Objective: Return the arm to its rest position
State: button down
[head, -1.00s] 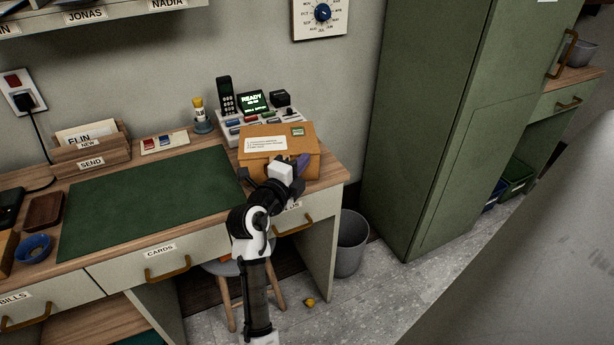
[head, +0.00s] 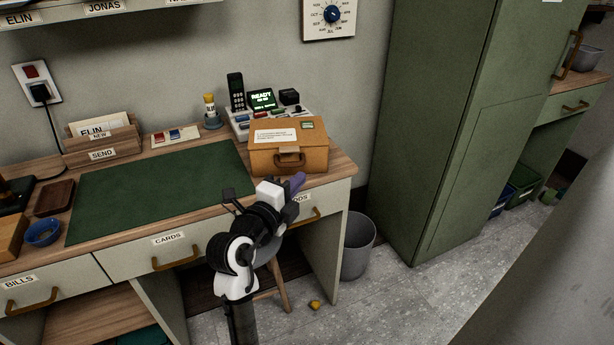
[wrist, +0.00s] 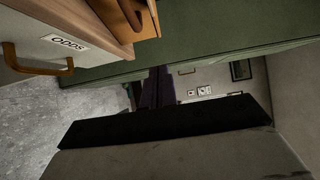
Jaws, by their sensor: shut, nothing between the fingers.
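My arm rises from the bottom of the head view and bends in front of the desk's right half. My gripper (head: 297,183), with purple fingers, is at its end, just in front of the orange-brown case (head: 308,155) and over the desk's front edge, above the ODDS drawer. In the wrist view the purple fingers (wrist: 158,84) are together, with nothing between them. The case stands on the desk with its handle clear of the fingers. Whether the gripper touches the desk edge cannot be told.
The desk holds a green mat (head: 160,190), a letter rack (head: 103,145) and a device with a lit READY screen (head: 263,98). A tall green cabinet (head: 440,120) stands to the right. A grey bin (head: 357,245) and a small yellow object (head: 314,304) are on the floor.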

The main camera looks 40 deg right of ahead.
jog(key=shift+v, duration=0.8)
